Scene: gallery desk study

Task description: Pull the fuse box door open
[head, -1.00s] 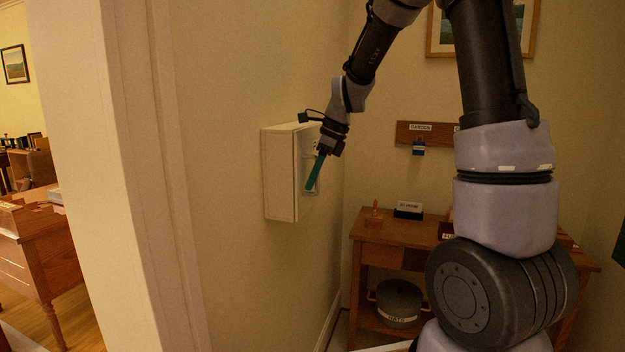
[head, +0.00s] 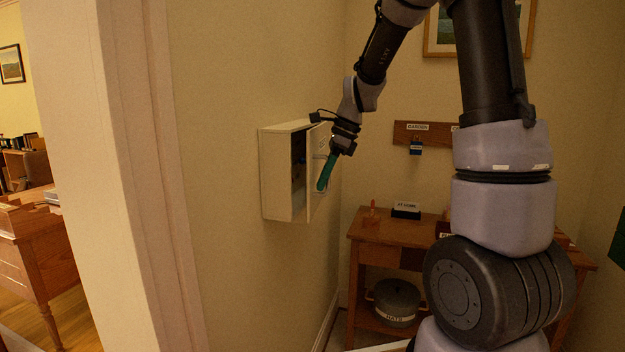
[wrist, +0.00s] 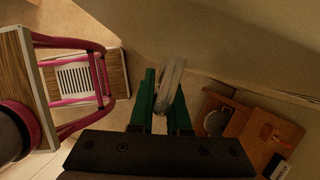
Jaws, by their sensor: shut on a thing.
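The fuse box (head: 280,178) is a cream box on the wall left of the corner. Its door (head: 317,190) stands partly open, and a dark strip of the inside shows at its left edge. My gripper (head: 324,180), with green fingers, is at the door's front. In the wrist view my gripper (wrist: 161,98) is shut on the grey door handle (wrist: 171,80), which lies between the green fingers. The contents of the box are mostly hidden by the door.
A wooden side table (head: 362,238) stands in the corner, with a pot (head: 395,300) on its lower shelf. A key rack (head: 400,128) hangs above it. A door frame (head: 100,180) rises at left. The wrist view shows a pink-framed step stool (wrist: 75,85).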

